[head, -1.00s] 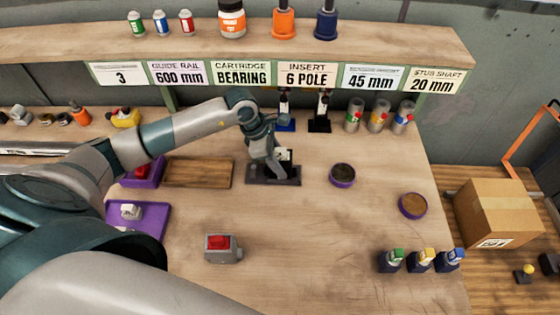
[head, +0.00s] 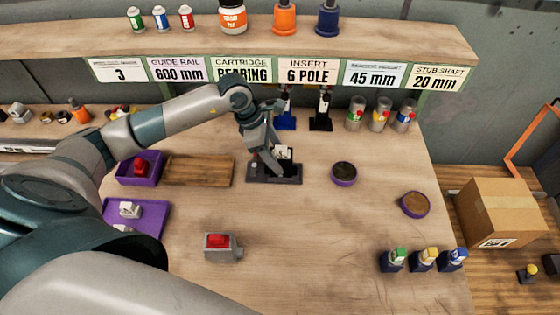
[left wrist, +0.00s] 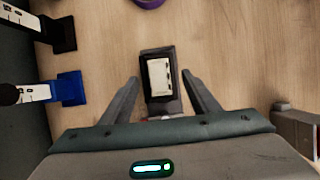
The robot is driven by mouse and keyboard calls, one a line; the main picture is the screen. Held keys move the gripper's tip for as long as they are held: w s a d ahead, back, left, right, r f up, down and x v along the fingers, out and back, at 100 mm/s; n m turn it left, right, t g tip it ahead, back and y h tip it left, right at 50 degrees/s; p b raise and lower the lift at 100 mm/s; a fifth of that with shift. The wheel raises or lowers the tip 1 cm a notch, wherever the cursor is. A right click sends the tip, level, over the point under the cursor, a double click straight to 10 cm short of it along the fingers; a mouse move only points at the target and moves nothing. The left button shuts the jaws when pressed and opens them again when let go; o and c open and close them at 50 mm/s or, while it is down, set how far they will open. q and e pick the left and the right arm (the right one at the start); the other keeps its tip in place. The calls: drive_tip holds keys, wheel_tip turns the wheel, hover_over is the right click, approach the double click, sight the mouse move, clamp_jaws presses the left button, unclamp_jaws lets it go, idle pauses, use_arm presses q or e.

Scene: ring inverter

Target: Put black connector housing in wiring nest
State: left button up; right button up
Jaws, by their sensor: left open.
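A dark rectangular fixture (head: 290,181), which looks like the wiring nest, sits on the bench below the 6 POLE sign. A pale, light-faced piece stands at it (head: 284,153). In the left wrist view the dark block (left wrist: 161,103) with a pale insert (left wrist: 159,76) lies between my spread fingers. I cannot clearly separate the black connector housing from the dark fixture. My left gripper (head: 262,160) is open, directly over the fixture, with its fingers apart on either side and a gap to the block in the wrist view. My right gripper is not in view.
Purple trays (head: 153,216) and a brown board (head: 198,171) lie to the left. A red-topped grey box (head: 220,246) is in front. Round purple-rimmed dishes (head: 344,173) and several small bottles (head: 423,260) are to the right. Blue and black stands (head: 320,123) are behind.

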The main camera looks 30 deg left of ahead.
use_arm(q)
drive_tip(key=b+v, duration=0.3)
drive_tip(key=v, duration=0.6)
idle(0.4)
